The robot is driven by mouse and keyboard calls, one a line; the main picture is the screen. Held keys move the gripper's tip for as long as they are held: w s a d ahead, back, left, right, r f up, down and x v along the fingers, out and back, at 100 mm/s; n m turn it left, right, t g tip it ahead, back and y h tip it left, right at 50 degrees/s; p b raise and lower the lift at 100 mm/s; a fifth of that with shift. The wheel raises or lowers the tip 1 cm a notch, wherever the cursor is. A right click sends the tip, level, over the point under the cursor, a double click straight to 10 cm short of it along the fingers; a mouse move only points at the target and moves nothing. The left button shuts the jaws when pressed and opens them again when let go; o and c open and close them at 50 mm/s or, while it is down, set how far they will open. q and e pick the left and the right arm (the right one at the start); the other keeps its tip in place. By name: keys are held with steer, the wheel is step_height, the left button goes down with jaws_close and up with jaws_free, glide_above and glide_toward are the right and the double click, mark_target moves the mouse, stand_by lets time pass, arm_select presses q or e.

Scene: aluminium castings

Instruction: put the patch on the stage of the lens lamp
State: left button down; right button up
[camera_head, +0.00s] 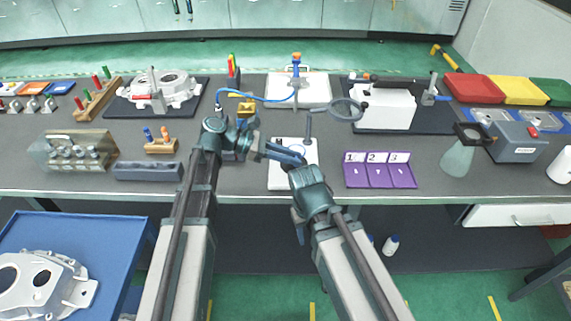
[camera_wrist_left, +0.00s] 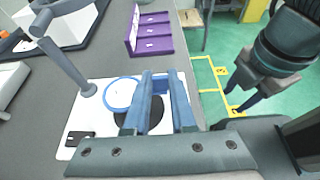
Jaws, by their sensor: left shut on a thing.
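The lens lamp has a white base (camera_head: 283,180), a grey post (camera_head: 308,126) and a round lens (camera_head: 345,109). My right gripper (camera_wrist_left: 238,104) is open and empty, beyond the table's front edge.
A purple tray (camera_head: 380,183) numbered 1 to 3 lies right of the lamp. A white box (camera_head: 384,108) stands behind the tray. The table is bare between base and purple tray.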

mark_target(289, 173)
arm_select(q)
steer(key=shift+w+a+f+b, duration=0.15)
steer(key=shift+f+b, duration=0.75)
steer(key=shift+f, duration=0.05)
steer(key=shift+w+a+f+b, duration=0.1)
steer(key=shift+a+f+b, duration=0.05)
steer(key=shift+f+b, duration=0.75)
steer(key=shift+f, duration=0.2)
steer(key=c, duration=0.8)
jaws_free()
steer(key=shift+o, duration=0.2)
steer(key=shift+r, duration=0.15)
steer(key=shift+r, duration=0.3)
steer(key=p+v, duration=0.4)
steer(key=v, duration=0.8)
steer(key=shift+f+p, duration=0.25)
steer(key=shift+p, duration=0.15)
